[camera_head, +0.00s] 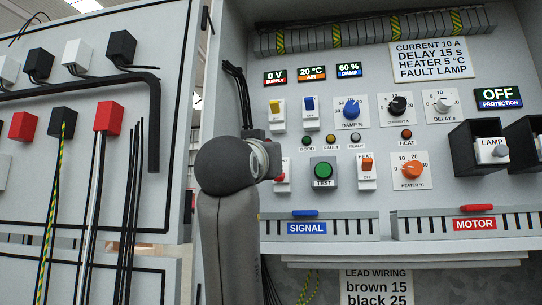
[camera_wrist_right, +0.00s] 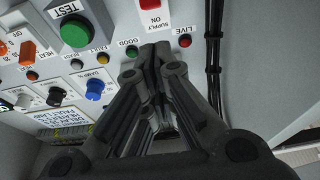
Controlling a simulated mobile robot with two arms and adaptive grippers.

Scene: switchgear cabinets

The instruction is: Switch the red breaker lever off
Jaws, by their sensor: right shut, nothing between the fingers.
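A red switch lever (camera_head: 281,178) sits on a white breaker at the panel's lower left, partly hidden by my right arm (camera_head: 228,230). The same lever (camera_wrist_right: 150,4) shows at the top edge of the right wrist view, beside a label reading SUPPLY ON; that view is upside down. My right gripper (camera_wrist_right: 155,52) is shut and empty. Its fingertips are close to the panel near the GOOD lamp (camera_wrist_right: 132,51) and the LIVE lamp (camera_wrist_right: 185,42), a little apart from the lever in the picture. Whether they touch the panel I cannot tell. My left gripper is out of view.
Beside the lever are a green TEST button (camera_head: 323,171) and an orange heater switch (camera_head: 367,166). Above are yellow (camera_head: 275,106) and blue (camera_head: 310,104) switches and knobs. Black cables (camera_wrist_right: 214,60) run along the panel's side. A red MOTOR handle (camera_head: 477,208) is at lower right.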

